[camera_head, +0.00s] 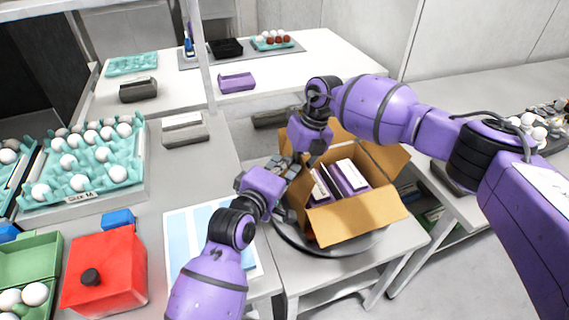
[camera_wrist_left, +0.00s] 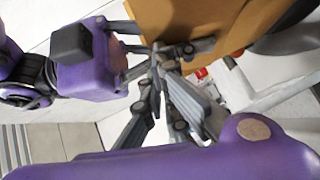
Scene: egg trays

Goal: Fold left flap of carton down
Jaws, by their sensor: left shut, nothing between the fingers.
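The open brown carton (camera_head: 355,217) stands on a round grey plate, with purple-and-white boxes (camera_head: 347,178) inside. Its near flap hangs outward and its right flap (camera_head: 388,157) sticks out to the side. The left side is largely hidden behind my grippers. My left gripper (camera_head: 287,180) is shut and empty at the carton's left edge. My right gripper (camera_head: 300,160) reaches over from the right, and its fingers overlap the left one's, so their opening is unclear. In the left wrist view, the carton (camera_wrist_left: 185,22) is at the top, close to the fingers (camera_wrist_left: 170,75).
A teal egg tray (camera_head: 130,172) and a red box (camera_head: 105,270) stand on the left table. A blue-and-white sheet (camera_head: 190,235) lies left of the carton. A purple carton (camera_head: 236,82) and grey cartons are behind. My right arm spans above the carton's back right.

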